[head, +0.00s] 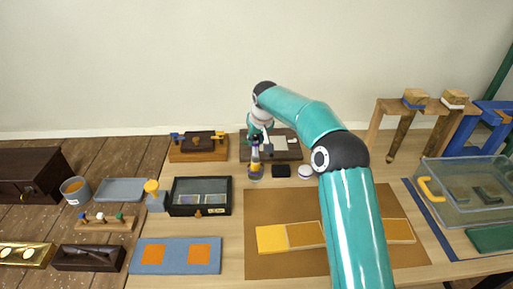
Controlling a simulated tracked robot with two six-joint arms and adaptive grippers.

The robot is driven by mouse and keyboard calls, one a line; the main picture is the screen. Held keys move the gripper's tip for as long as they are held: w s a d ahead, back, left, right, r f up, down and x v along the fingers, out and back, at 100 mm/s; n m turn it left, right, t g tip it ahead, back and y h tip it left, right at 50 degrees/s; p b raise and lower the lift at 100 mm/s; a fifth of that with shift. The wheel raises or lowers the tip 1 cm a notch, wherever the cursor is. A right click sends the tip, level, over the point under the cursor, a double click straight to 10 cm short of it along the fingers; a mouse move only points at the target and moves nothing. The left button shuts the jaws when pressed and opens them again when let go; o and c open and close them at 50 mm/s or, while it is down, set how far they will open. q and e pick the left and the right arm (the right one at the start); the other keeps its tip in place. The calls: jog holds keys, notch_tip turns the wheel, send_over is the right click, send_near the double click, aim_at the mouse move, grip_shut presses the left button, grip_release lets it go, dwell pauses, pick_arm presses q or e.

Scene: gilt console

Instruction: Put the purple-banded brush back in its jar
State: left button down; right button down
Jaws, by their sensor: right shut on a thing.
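My right gripper (256,140) points down over the back middle of the bench and is shut on the purple-banded brush (254,154). The brush hangs upright below the fingers, and its upper end is hidden by the gripper. A small jar (255,175) with a dark purple-blue band shows directly under the brush. They overlap in this view, so I cannot tell whether the brush tip is inside the jar or above it. My left gripper is not in view.
A small black block (281,171) and a round white-topped piece (305,172) stand just right of the jar. A black glazed case (200,197) lies to the left. A dark stand (284,155) is behind. A brown mat (262,265) with yellow panels lies in front.

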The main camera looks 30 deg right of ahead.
aim_at(257, 146)
notch_tip(257, 146, down, 4)
jog(key=shift+r, duration=0.2)
jog(key=shift+s, duration=0.1)
jog(key=c, duration=1)
grip_release()
jog(key=shift+f, duration=0.1)
